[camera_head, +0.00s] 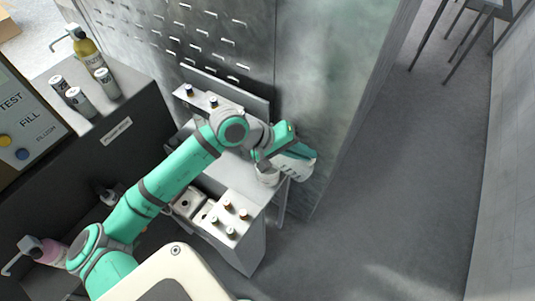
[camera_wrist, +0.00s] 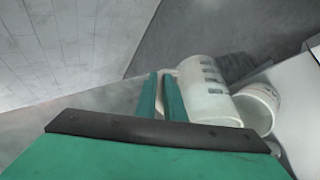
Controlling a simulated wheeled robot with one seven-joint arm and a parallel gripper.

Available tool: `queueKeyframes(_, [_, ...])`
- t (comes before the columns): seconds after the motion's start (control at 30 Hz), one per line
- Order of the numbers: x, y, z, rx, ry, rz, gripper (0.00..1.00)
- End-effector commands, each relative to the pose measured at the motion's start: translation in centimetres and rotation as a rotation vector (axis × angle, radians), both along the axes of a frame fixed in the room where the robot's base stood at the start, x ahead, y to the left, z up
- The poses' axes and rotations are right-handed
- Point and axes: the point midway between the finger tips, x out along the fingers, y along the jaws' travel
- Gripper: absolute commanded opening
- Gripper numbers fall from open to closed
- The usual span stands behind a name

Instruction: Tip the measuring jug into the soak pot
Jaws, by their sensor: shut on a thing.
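The measuring jug (camera_wrist: 208,92) is white with dark graduation marks. It looks tilted in the head view (camera_head: 299,159), beyond my wrist. My gripper (camera_wrist: 161,78) has its two green fingers close together at the jug's left side, shut on the jug, apparently at its handle. The fingers hide the exact grip. The soak pot (camera_wrist: 262,104) appears to be the round whitish vessel just right of the jug. I cannot tell whether jug and pot touch, or whether anything flows.
A grey worktop (camera_head: 240,172) carries several small capped bottles in a rack (camera_head: 230,216). A tall metal panel (camera_head: 330,80) stands close behind the jug. Cans (camera_head: 78,101) and a yellow bottle (camera_head: 88,50) stand at the upper left. Open floor (camera_head: 400,200) lies right.

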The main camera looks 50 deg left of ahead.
Motion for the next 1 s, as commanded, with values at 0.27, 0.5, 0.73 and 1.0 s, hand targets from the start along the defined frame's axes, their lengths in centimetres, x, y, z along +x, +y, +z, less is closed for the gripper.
queueKeyframes(0.27, [-0.09, 0.17, 0.09, -0.021, -0.011, 0.002, 0.0])
queueKeyframes(0.5, [-0.14, 0.3, 0.16, -0.038, -0.02, 0.001, 0.0])
queueKeyframes(0.73, [-0.19, 0.35, 0.3, -0.047, -0.024, 0.0, 0.0])
queueKeyframes(1.0, [-0.21, 0.41, 0.37, -0.053, -0.027, 0.001, 0.0])
